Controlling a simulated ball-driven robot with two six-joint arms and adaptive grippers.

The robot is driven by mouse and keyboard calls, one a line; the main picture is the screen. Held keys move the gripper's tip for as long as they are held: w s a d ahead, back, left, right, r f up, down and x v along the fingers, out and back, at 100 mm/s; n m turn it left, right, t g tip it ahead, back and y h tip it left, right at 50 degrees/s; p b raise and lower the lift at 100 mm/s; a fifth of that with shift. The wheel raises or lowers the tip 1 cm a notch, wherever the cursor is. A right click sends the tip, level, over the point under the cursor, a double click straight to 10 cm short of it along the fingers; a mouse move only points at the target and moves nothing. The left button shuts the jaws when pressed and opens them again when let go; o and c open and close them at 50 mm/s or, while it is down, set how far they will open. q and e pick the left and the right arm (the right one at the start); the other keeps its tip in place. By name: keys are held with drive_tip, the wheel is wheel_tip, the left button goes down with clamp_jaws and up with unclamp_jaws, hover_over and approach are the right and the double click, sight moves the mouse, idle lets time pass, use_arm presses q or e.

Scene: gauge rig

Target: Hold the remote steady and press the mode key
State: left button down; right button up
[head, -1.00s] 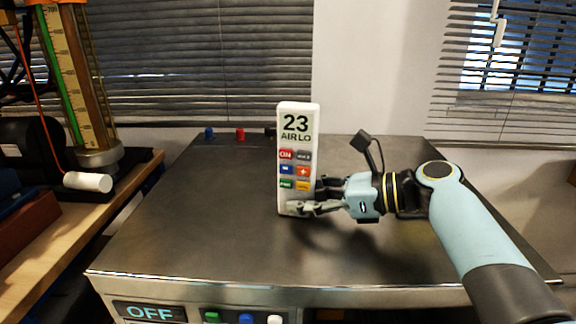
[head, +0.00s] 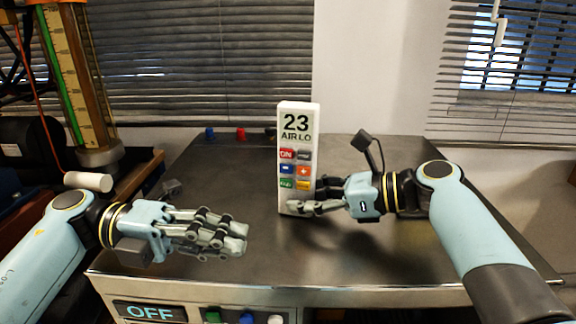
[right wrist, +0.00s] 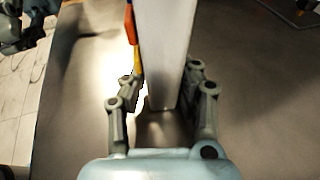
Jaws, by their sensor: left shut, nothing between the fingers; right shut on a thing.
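The white remote (head: 298,201) stands upright on the metal table top, its face towards the head camera. Its screen reads 23 and AIR LO. Below are several coloured keys in two columns; the grey key (head: 304,154) at the upper right has a label too small to read surely. My right gripper (head: 303,206) is shut on the lower part of the remote from the right. In the right wrist view the remote (right wrist: 166,50) stands between the fingers. My left gripper (head: 240,242) is shut and empty, left of the remote and apart from it.
The metal table top (head: 370,262) is mostly clear around the remote. An OFF display (head: 150,312) and green, blue and white buttons are on its front. Blue and red pieces (head: 240,133) sit at the back edge. A gauge column (head: 75,80) stands at the left.

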sight(304, 155)
use_arm(q)
drive_tip(key=w+a+r+n+t, duration=0.1)
drive_tip(key=w+a+r+n, duration=0.1)
drive_tip(key=w+r, duration=0.3)
drive_tip(key=shift+w+a+r+n+t+h, duration=0.3)
drive_tip(key=shift+w+a+t, duration=0.1)
drive_tip(key=shift+a, duration=0.3)
drive_tip(key=shift+d+f, duration=0.1)
drive_tip(key=w+d, duration=0.4)
drive_tip(key=d, duration=0.6)
drive_tip(key=shift+d, duration=0.3)
drive_tip(key=shift+w+f, duration=0.1)
